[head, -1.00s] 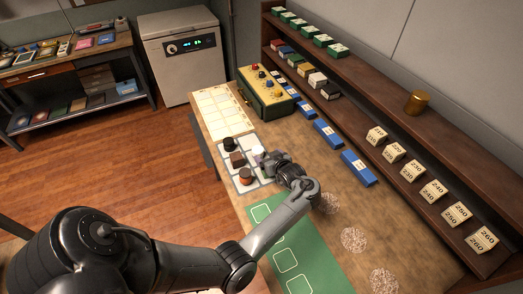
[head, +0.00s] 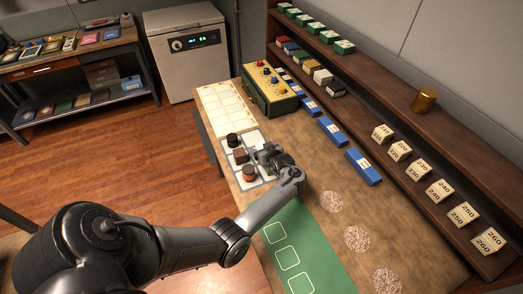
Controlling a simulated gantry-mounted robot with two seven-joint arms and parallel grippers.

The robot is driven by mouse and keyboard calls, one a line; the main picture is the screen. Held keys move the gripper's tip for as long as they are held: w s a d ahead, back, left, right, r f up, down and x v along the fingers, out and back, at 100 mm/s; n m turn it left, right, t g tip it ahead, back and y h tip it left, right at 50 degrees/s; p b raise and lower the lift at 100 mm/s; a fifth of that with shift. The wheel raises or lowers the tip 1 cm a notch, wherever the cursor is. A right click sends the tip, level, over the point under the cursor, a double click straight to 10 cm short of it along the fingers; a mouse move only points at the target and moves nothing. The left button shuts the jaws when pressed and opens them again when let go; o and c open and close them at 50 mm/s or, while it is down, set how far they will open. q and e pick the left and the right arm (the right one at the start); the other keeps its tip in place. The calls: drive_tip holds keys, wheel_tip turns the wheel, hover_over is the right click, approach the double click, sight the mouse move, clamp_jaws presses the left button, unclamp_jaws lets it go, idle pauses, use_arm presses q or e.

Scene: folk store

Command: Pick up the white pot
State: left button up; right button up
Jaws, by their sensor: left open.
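A light grid tray (head: 253,137) on the workbench holds a black pot (head: 233,140), a brown block-shaped pot (head: 240,156) and an orange-brown pot with a dark top (head: 249,172). My left gripper (head: 257,153) is over the tray's right side, just right of the brown pot, with its jaws open. My right gripper is not in view.
A green-and-cream box with knobs (head: 268,89) stands behind the tray, beside a cream grid sheet (head: 222,105). Blue blocks (head: 332,130) line the shelf's foot. A green mat (head: 290,250) and speckled round patches (head: 331,202) lie nearer. Numbered blocks (head: 421,170) sit on the shelf.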

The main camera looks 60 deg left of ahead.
use_arm(q)
drive_tip(key=shift+c, duration=0.2)
drive_tip(key=c, duration=1.1)
drive_tip(key=shift+r, duration=0.15)
drive_tip(key=shift+c, duration=0.2)
